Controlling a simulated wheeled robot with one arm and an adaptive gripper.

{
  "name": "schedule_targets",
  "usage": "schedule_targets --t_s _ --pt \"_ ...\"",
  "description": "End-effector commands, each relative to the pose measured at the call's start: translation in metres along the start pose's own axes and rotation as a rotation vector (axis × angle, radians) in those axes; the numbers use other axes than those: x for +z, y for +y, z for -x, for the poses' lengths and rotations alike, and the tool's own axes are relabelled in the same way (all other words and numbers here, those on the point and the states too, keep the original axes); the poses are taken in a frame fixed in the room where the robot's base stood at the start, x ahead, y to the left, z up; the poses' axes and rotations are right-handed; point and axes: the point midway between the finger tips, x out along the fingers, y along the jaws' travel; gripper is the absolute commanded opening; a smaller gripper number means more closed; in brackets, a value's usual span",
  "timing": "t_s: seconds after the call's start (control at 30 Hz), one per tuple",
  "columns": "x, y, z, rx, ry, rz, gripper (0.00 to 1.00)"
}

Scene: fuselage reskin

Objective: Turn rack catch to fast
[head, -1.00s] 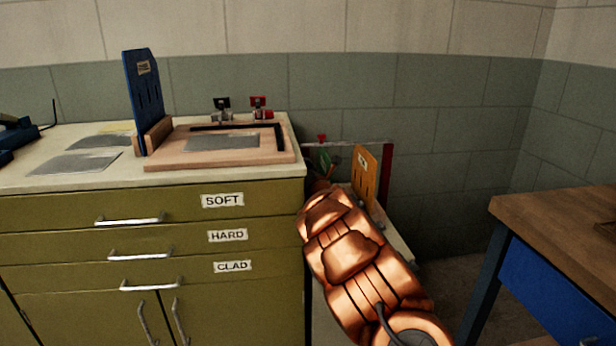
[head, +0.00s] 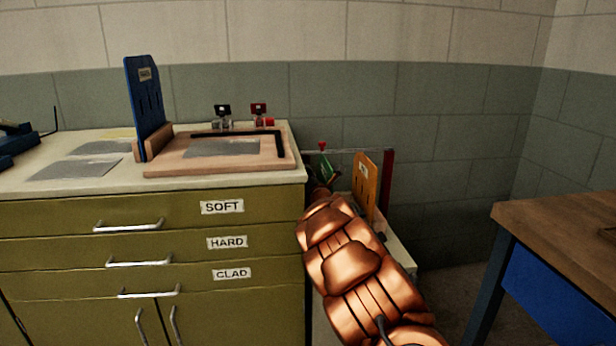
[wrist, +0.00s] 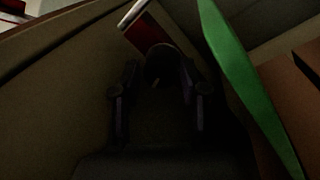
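A small red knob (head: 322,146) stands on a thin pale bar (head: 358,151) behind the cabinet's right end. It may be the rack catch; I cannot read any marking on it. My gripper (wrist: 158,85) reaches down into the gap beside the cabinet, and my own copper arm mostly hides it in the head view. In the wrist view its two dark fingers stand apart. A dark rounded thing (wrist: 161,62) shows between or beyond the fingertips; contact cannot be told. A green strip (wrist: 238,75) slants close to the right finger, and shows in the head view (head: 328,169).
An orange slotted panel (head: 365,187) stands upright right of my gripper, with a red post (head: 387,190) behind it. The olive cabinet (head: 70,215) closes off the left. A wooden-topped bench (head: 565,215) stands at right, with floor room between.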

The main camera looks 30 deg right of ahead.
Motion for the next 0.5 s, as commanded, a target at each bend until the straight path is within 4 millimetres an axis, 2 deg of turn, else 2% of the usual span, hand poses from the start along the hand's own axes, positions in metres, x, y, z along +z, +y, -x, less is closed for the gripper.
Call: schedule_targets --t_s 0.27,0.5 --pt "0.0 0.0 0.002 -0.001 0.0 0.0 0.44" --pt "-0.001 0.0 0.018 -0.001 0.002 0.002 0.44"
